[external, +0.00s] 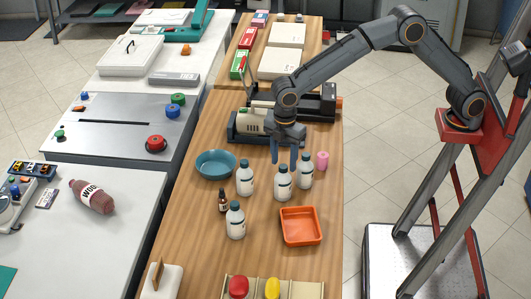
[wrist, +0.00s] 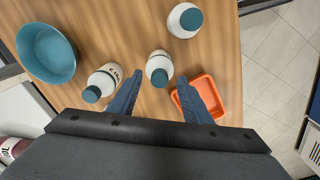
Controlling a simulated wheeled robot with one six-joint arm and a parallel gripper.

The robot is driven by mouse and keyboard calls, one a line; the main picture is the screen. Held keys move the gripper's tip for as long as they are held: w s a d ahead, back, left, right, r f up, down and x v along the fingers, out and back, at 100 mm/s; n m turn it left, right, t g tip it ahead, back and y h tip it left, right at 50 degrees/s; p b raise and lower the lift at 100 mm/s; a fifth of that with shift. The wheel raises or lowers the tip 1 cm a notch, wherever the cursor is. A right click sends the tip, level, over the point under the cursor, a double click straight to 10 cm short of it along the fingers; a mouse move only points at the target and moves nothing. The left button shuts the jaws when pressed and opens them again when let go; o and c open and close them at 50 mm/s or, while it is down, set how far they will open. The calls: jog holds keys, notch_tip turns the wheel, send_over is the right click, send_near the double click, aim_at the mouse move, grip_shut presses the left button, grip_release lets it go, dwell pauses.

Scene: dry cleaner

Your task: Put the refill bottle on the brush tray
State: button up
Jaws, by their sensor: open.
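Several white bottles with dark teal caps stand on the wooden table; which is the refill bottle I cannot tell. One bottle (external: 283,185) is right below my gripper (external: 284,164); others stand to its left (external: 244,181), right (external: 305,173) and nearer the front (external: 235,222). In the wrist view, one bottle (wrist: 159,66) is between the tips of my open, empty gripper (wrist: 160,77), with a labelled one (wrist: 104,80) to the left. An empty orange tray (external: 301,226), seemingly the brush tray, lies to the front right; a finger partly covers it in the wrist view (wrist: 209,88).
A blue bowl (external: 215,164), a small brown dropper bottle (external: 223,202) and a pink cup (external: 322,160) stand close by. A dark machine (external: 325,103) is behind. A holder with red and yellow items (external: 315,291) is at the front. Bare wood surrounds the orange tray.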

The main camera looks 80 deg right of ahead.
dwell(0.4)
notch_tip(320, 180, up, 6)
jog(key=shift+w+f, duration=0.1)
jog(key=shift+f, duration=0.05)
jog(key=w+d+f+m+t, duration=0.2)
jog(key=w+d+f+t, duration=0.1)
jog(key=w+d, duration=0.1)
jog(key=m+t+y, duration=0.2)
jog(key=t+y, duration=0.4)
jog(key=y, duration=0.3)
send_near(280, 169)
jog(key=x, duration=0.4)
jog(key=shift+a+f+b, duration=0.1)
jog(key=shift+f+b, duration=0.25)
jog(key=shift+p+x, duration=1.15)
jog(key=shift+x, duration=2.9)
jog(key=shift+w+r+t+y, duration=0.15)
jog(key=shift+t+y, duration=0.15)
grip_shut()
